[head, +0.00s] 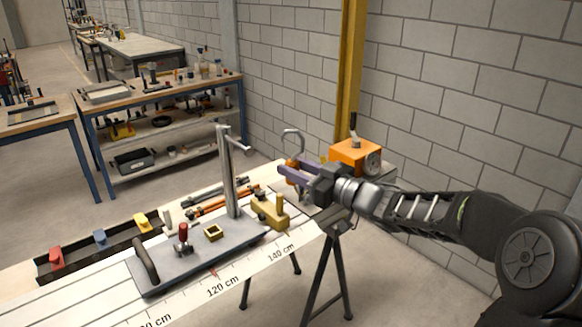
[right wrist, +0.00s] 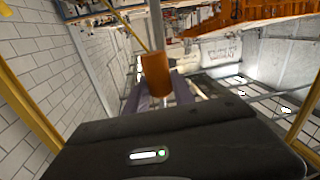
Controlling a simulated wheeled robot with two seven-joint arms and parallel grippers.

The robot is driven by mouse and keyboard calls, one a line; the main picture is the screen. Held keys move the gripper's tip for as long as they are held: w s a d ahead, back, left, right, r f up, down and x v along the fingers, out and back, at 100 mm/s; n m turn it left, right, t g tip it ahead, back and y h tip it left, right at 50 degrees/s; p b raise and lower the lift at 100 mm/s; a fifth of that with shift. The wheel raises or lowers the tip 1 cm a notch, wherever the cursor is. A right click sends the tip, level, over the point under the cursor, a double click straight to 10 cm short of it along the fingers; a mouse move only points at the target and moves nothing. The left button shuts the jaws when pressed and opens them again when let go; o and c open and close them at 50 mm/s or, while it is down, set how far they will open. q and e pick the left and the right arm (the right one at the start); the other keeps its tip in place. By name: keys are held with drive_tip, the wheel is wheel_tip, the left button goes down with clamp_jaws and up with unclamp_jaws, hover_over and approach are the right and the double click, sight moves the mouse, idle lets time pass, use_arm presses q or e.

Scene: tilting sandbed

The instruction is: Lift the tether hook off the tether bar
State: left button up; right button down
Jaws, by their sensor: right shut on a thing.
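The tether hook (head: 293,137) is a grey curved hook with an orange grip. My right gripper (head: 290,172) is shut on the orange grip, and the hook's bend points up above the fingers. In the right wrist view the orange grip (right wrist: 156,72) sits between my purple fingers, with a grey shaft beyond it. The tether bar (head: 239,143) is a short grey bar at the top of an upright post (head: 229,180) on the grey plate. In the head view the hook appears to the right of the bar, with a visible gap between them. My left gripper is not in view.
An orange box (head: 355,155) stands right of my gripper, near a yellow column (head: 350,70).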

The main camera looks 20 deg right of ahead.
drive_tip(key=d+p, duration=0.1)
drive_tip(key=d, duration=0.1)
drive_tip(key=w+d+p, duration=0.1)
drive_tip(key=d+p, duration=0.1)
drive_tip(key=d, duration=0.1)
drive_tip(key=shift+w+d, duration=0.3)
drive_tip(key=shift+w, duration=0.05)
idle(0.4)
